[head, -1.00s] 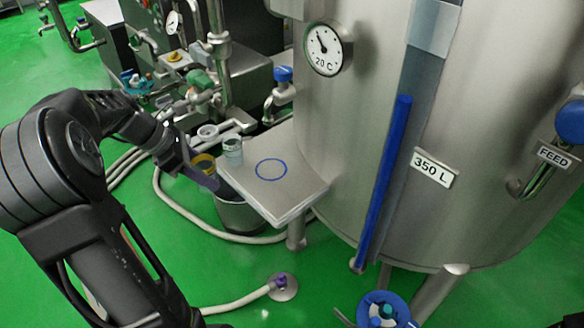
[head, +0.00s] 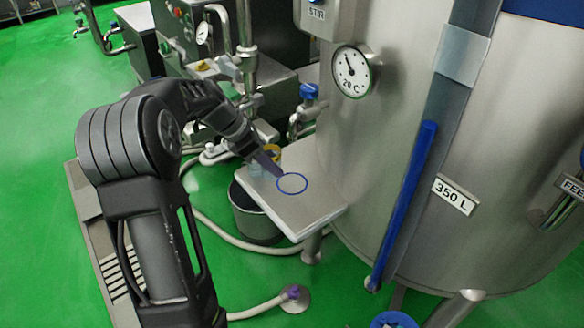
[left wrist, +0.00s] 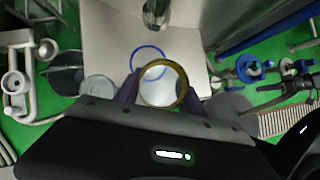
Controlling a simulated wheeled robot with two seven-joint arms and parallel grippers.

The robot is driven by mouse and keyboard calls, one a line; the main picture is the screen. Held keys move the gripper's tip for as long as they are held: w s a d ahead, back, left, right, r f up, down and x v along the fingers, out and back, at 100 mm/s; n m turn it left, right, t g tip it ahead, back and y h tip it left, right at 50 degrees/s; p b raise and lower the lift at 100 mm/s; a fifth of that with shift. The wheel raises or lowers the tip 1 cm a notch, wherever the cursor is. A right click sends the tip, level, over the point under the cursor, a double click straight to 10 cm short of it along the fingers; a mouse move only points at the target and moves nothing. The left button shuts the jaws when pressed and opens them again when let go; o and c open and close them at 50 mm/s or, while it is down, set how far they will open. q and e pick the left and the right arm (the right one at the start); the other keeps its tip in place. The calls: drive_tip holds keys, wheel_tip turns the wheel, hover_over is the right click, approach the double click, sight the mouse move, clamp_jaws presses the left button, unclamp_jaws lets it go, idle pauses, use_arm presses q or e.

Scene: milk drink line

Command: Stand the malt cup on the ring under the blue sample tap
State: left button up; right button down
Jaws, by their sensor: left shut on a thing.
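A cup with a yellow-brown rim (left wrist: 182,82) is between the fingers of my left gripper (left wrist: 163,90); no label on it can be read. My left gripper (head: 270,165) is shut on this cup above the steel shelf. In the head view, the cup's yellow part (head: 272,150) shows behind the fingers, and its base is hidden. The blue ring (head: 292,184) is on the shelf, just right of the gripper. In the left wrist view, the cup covers part of the ring (left wrist: 147,47). The blue-handled tap (head: 308,92) is behind the shelf. My right gripper is not in view.
A pale cup (left wrist: 98,88) stands left of the held cup and also shows in the head view (head: 255,168). The steel shelf (head: 310,218) has free room at its front. A bucket (head: 250,222) is below its left edge. The large tank (head: 375,150) is at right.

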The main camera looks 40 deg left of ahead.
use_arm(q)
drive_tip(key=w+d+f, duration=0.2)
drive_tip(key=w, duration=0.4)
drive_tip(key=shift+p, duration=0.4)
wheel_tip(320, 180, down, 4)
drive_tip(key=shift+f, duration=0.1)
drive_tip(key=shift+w+f, duration=0.2)
drive_tip(key=shift+f, duration=0.2)
drive_tip(key=shift+f, duration=0.2)
drive_tip(key=o, duration=1.5)
drive_tip(key=shift+c, duration=0.2)
